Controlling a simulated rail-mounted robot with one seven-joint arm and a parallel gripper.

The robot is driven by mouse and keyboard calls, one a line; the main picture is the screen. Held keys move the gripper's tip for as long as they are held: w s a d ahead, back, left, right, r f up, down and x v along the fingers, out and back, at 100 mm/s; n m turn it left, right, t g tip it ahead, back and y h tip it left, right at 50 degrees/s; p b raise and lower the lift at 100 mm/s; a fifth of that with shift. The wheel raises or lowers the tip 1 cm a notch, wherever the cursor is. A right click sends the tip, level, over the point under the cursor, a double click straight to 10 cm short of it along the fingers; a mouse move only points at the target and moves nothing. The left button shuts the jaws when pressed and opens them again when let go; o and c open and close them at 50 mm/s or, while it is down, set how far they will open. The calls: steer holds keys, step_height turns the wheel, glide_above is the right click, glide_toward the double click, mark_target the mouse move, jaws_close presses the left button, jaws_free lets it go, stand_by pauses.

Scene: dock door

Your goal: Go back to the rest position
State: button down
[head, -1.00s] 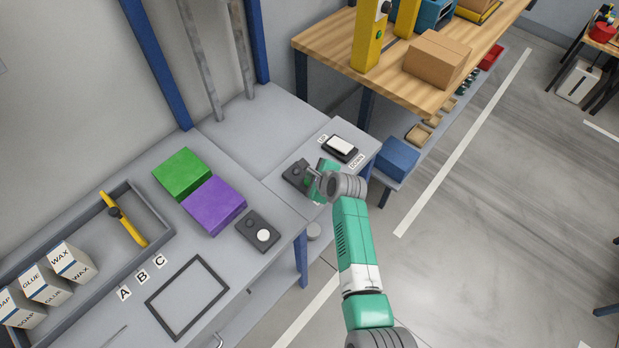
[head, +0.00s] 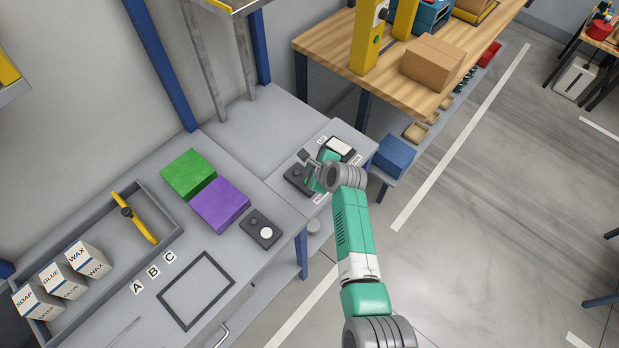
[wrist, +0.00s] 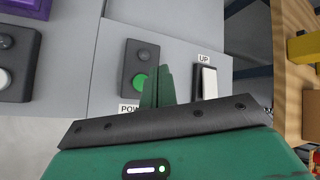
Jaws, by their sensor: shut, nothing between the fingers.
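My gripper (head: 306,157) is at the end of my green and grey arm, above the far panel of the bench. Its fingers show close together and empty in the wrist view (wrist: 158,86). A dark button box (head: 293,179) lies below it, partly covered by the gripper in the head view. In the wrist view, the box (wrist: 140,68) has a dark button and a bright green button (wrist: 140,82), and the fingers appear beside it. A white rocker switch (wrist: 209,82) labelled UP is to their right. The lower label by the box is partly hidden.
A green block (head: 188,173) and a purple block (head: 220,204) stand on the bench, near a second button box (head: 261,229). A grey tray (head: 153,262) holds cartons and a yellow tool. A wooden table (head: 325,41) stands behind. Open floor lies right.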

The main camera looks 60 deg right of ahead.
stand_by(0.4)
steer(key=w+a+r+n+t+h, duration=0.1)
steer(key=w+a+r+n, duration=0.2)
steer(key=r, duration=0.4)
steer(key=w+a+r+n+t, duration=0.2)
steer(key=w+r+n, duration=0.1)
steer(key=w+r, duration=0.3)
steer(key=w+a+r+n+t+h, duration=0.1)
steer(key=w+a+r+n, duration=0.2)
steer(key=r, duration=0.5)
steer(key=w+a+r+n+t, duration=0.2)
steer(key=a+r+n, duration=0.3)
steer(key=r, duration=0.4)
steer(key=w+a+r+n+t, duration=0.2)
steer(key=w+a+r+n, duration=0.15)
steer(key=a+r, duration=0.5)
steer(key=s+a+r+n+t+y, duration=0.4)
steer(key=a+r+n, duration=0.5)
steer(key=a+r, duration=0.65)
steer(key=s+a+r+n+t+y+p, duration=0.35)
steer(key=s+a+r+n+t, duration=0.35)
steer(key=s+a+r, duration=0.65)
step_height(320, 180, up, 17)
steer(key=w+g+p, duration=0.1)
steer(key=p, duration=1.4)
steer(key=shift+d+f+g, duration=0.15)
steer(key=shift+d+g, duration=0.15)
steer(key=shift+d, duration=0.1)
